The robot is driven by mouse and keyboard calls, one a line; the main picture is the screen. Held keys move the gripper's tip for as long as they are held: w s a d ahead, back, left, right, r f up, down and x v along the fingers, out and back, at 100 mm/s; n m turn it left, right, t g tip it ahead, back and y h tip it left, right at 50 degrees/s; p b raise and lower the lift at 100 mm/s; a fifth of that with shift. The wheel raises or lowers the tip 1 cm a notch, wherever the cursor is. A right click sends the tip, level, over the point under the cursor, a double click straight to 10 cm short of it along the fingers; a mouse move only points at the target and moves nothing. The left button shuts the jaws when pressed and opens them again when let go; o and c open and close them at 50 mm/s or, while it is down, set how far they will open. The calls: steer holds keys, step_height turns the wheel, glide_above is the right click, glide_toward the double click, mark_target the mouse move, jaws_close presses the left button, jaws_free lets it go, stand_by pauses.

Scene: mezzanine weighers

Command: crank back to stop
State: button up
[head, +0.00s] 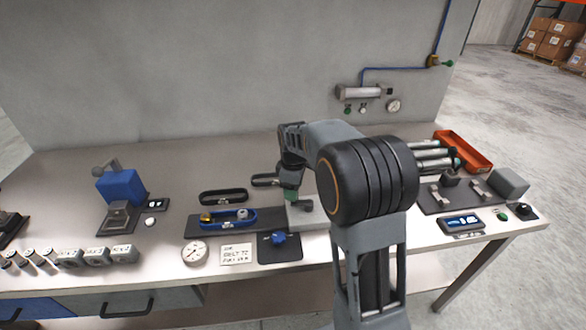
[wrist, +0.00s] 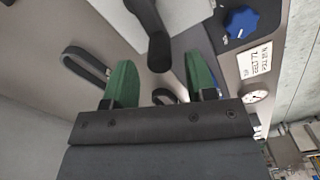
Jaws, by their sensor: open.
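In the wrist view a dark crank arm with a rounded handle end (wrist: 159,50) comes in from the top, beside a pale grey block (wrist: 186,12). My gripper (wrist: 160,63) is open, its two green fingers apart on either side of the handle end. I see gaps between the handle and both fingers; whether it lies at finger depth I cannot tell. In the head view my gripper (head: 290,194) points down at the grey block (head: 308,217). My arm hides the crank and part of the block there.
A blue knob on a dark plate (head: 279,239), a card (head: 236,254) and a dial gauge (head: 194,253) lie in front. An orange tray (head: 466,149) and fixtures stand right.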

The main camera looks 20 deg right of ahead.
step_height(320, 180, up, 11)
steer(key=shift+f, duration=0.15)
stand_by(0.6)
